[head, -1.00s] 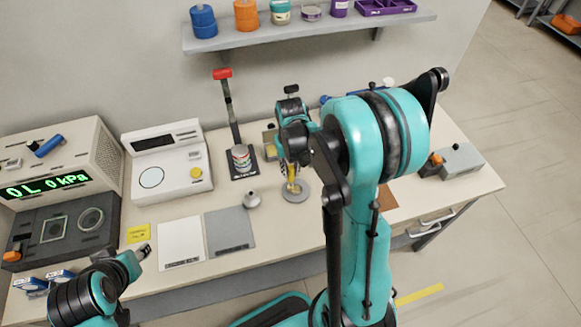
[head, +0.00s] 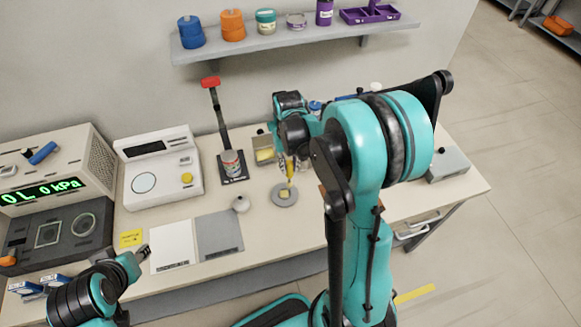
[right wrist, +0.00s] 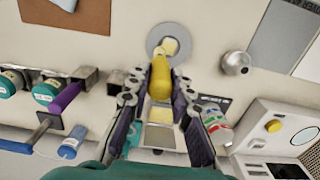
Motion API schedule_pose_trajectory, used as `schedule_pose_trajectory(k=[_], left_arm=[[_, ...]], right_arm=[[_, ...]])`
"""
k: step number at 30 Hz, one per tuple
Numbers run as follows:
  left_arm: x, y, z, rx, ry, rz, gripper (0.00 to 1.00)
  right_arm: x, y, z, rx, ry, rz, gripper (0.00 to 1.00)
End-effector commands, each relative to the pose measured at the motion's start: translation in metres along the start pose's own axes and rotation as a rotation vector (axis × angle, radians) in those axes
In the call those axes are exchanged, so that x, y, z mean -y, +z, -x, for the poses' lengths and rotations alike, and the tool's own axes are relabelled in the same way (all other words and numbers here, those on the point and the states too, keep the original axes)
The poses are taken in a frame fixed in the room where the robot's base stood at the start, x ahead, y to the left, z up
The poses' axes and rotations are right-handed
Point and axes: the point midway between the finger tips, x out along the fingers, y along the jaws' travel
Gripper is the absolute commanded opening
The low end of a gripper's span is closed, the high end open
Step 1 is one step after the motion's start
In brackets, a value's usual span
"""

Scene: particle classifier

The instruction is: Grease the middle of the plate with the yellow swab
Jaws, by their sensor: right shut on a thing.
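The plate is a small round grey disc (head: 278,202) on the table, also in the right wrist view (right wrist: 154,36). The yellow swab (right wrist: 160,80) points at its middle. Pale yellow shows at the plate's middle beside the swab's end; I cannot tell how much is grease and how much swab tip, or whether they touch. My right gripper (right wrist: 160,95) is shut on the swab, which also shows in the head view (head: 290,172). My left gripper (head: 143,254) is over the table's front left, away from the plate; its jaw opening is unclear.
A grey knobbed weight (head: 240,203) and grey sheet (head: 220,236) lie left of the plate. A tin can (head: 231,164) stands behind left, by a red-topped upright tool (head: 211,82). A small open box (head: 263,150) is just behind the plate. A white scale (head: 158,167) stands further left.

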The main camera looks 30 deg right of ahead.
Motion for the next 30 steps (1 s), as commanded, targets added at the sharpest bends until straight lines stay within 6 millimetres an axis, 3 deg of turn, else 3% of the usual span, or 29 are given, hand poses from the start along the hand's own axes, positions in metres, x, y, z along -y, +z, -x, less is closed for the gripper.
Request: schedule_pose_trajectory(k=[11,30], left_arm=[[0.000,-0.014,0.020,0.000,0.000,0.000,0.40],[0.000,-0.014,0.019,0.000,0.000,0.000,0.40]], right_arm=[[0.003,-0.005,0.034,0.000,0.000,0.002,0.00],[0.003,-0.006,0.034,0.000,0.000,0.002,0.00]])
